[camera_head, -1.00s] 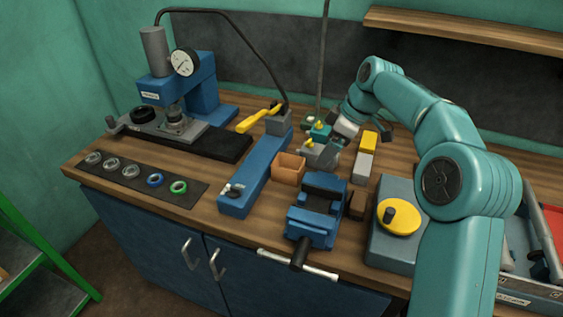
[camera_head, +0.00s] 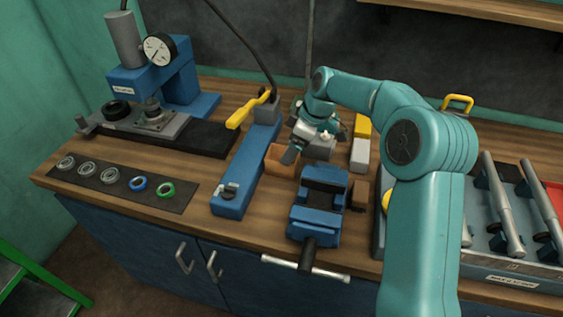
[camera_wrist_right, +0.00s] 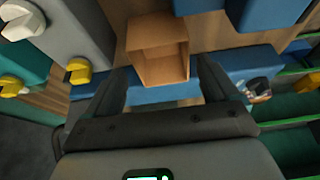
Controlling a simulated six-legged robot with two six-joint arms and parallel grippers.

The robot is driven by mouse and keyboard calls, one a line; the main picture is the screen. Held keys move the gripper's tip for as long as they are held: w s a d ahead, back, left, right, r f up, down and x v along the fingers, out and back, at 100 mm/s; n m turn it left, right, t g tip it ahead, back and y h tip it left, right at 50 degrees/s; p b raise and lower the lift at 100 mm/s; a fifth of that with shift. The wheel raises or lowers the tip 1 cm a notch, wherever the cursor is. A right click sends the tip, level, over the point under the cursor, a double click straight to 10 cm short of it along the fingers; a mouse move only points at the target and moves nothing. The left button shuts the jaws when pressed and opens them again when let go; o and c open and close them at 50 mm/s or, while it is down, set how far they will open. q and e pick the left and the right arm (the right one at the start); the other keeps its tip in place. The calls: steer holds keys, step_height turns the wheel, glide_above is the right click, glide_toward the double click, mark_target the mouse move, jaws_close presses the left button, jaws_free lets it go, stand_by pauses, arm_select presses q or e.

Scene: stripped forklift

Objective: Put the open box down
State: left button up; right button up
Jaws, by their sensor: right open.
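The open box (camera_head: 281,162), small and tan-orange, stands on the wooden bench between the long blue beam and the blue vise. In the right wrist view the open box (camera_wrist_right: 162,62) shows its open side, with its near part between my fingertips. My right gripper (camera_head: 291,154) is at the box in the head view and hides part of it. In the wrist view the right gripper's (camera_wrist_right: 166,68) two dark fingers are spread, one on each side of the box. I cannot tell whether either finger touches it. My left gripper is not in view.
The blue vise (camera_head: 318,205) stands close right of the box, and the blue beam (camera_head: 245,165) close left. A yellow-and-grey block (camera_head: 361,143) is behind right. A press (camera_head: 165,80) and a dark mat with several rings (camera_head: 115,183) are at left.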

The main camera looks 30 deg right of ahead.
steer(key=shift+w+a+f, duration=0.1)
steer(key=shift+a+f, duration=0.25)
steer(key=shift+f, duration=0.25)
steer(key=p+x, duration=0.1)
steer(key=x, duration=0.3)
steer(key=shift+w+a+f, duration=0.1)
steer(key=shift+w+f, duration=0.05)
steer(key=shift+f, duration=0.2)
steer(key=shift+w+f, duration=0.15)
steer(key=shift+f, duration=0.2)
steer(key=shift+r, duration=0.1)
steer(key=c, duration=0.8)
steer(key=shift+c, duration=0.2)
step_height(320, 180, up, 20)
steer(key=p, duration=0.1)
